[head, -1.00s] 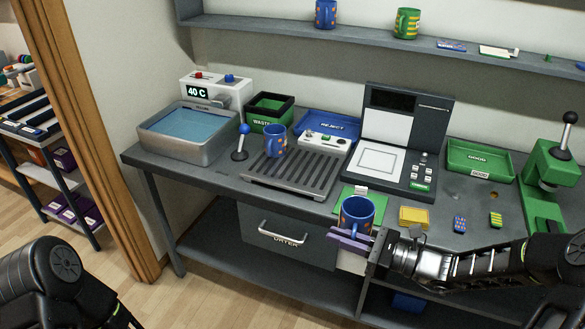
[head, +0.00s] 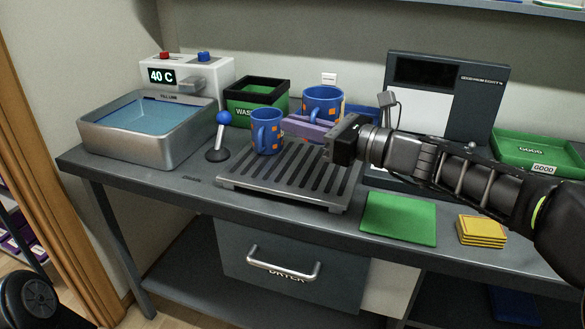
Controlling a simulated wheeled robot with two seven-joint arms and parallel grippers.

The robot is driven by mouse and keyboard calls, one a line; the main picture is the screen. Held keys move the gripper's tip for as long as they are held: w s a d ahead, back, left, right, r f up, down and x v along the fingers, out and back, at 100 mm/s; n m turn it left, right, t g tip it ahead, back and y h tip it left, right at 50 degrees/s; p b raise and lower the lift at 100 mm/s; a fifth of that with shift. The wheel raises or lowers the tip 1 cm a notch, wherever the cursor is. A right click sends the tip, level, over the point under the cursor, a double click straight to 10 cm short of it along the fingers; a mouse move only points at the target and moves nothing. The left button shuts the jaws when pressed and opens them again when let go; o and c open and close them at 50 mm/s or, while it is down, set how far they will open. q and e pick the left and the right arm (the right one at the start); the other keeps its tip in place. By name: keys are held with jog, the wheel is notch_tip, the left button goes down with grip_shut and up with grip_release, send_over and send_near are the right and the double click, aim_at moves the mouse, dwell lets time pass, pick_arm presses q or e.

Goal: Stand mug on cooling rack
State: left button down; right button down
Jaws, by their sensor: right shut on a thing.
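My right gripper (head: 304,126) is shut on a blue mug with orange patches (head: 323,102). It holds the mug upright over the back right part of the cooling rack (head: 282,187); its purple finger hides the mug's lower part, so I cannot tell whether the base touches anything. A second blue mug with orange patches (head: 267,132) stands upright on the rack's back left part, just left of the held mug. The rack is a dark slatted grate in a grey frame. Only a piece of my left arm shows at the lower left; its gripper is out of view.
A water basin (head: 150,150) and blue-knobbed lever (head: 221,140) stand left of the rack. The green waste bin (head: 258,112) is behind it. A green mat (head: 398,219), yellow pads (head: 481,231) and the good tray (head: 540,158) lie to the right. The rack's front is clear.

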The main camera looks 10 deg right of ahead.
jog(key=shift+s+r, duration=0.1)
jog(key=shift+r, duration=0.05)
jog(key=shift+f+b, duration=0.65)
jog(key=shift+f, duration=1.9)
jog(key=shift+f+b, duration=0.75)
jog(key=shift+f, duration=1.75)
jog(key=shift+f, duration=0.1)
jog(key=c, duration=1.5)
grip_release()
jog(key=shift+d, duration=0.1)
